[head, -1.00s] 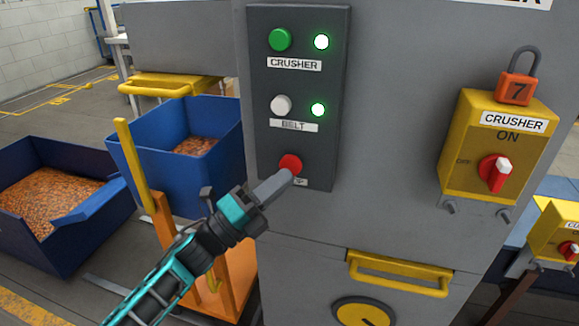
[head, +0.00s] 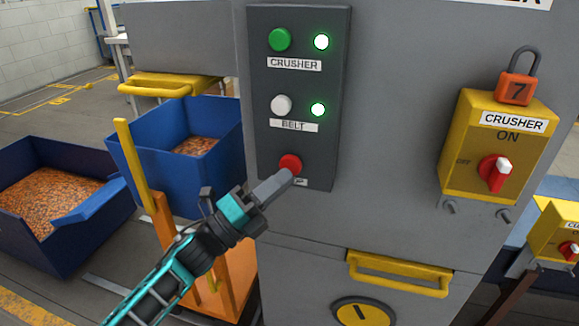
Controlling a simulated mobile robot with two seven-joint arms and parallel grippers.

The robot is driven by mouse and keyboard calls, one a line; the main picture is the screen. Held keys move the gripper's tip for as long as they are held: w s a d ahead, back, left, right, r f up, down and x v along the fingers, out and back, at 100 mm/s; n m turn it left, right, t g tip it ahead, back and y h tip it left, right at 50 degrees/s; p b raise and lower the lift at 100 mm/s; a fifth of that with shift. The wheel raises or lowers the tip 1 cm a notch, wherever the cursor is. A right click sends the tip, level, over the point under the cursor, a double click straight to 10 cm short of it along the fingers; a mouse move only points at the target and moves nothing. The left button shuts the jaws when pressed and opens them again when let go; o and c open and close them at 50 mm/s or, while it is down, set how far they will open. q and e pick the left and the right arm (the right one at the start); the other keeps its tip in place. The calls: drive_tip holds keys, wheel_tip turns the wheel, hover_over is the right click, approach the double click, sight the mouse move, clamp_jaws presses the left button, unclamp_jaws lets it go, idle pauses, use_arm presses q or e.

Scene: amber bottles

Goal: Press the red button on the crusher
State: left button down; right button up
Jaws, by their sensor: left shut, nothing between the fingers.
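The red button (head: 290,163) is the lowest button on the dark control panel (head: 335,90) of the grey crusher (head: 400,60). My left gripper (head: 289,175) is shut and empty, teal and dark with grey fingers. Its fingertips overlap the lower edge of the red button in the head view and partly cover the label below it. I cannot tell whether they touch the button. A green button (head: 280,40) and a white button (head: 281,105) sit above, each beside a lit green lamp. My right gripper is not in view.
A yellow switch box (head: 460,150) with a red knob and an orange padlock (head: 516,90) is on the right. A yellow handle (head: 398,275) juts out below. Blue bins (head: 45,240) of orange-brown bits and an orange cart (head: 235,275) stand at left.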

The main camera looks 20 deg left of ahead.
use_arm(q)
drive_tip(key=shift+w, duration=0.1)
drive_tip(key=shift+w, duration=0.35)
drive_tip(key=shift+w+b, duration=0.4)
drive_tip(key=shift+b, duration=0.05)
idle(0.6)
drive_tip(key=shift+s, duration=0.1)
idle(0.3)
drive_tip(key=shift+s+p, duration=0.35)
drive_tip(key=shift+s, duration=0.4)
drive_tip(key=shift+s+a+p, duration=0.1)
drive_tip(key=shift+s+p, duration=0.55)
drive_tip(key=shift+s, duration=1.85)
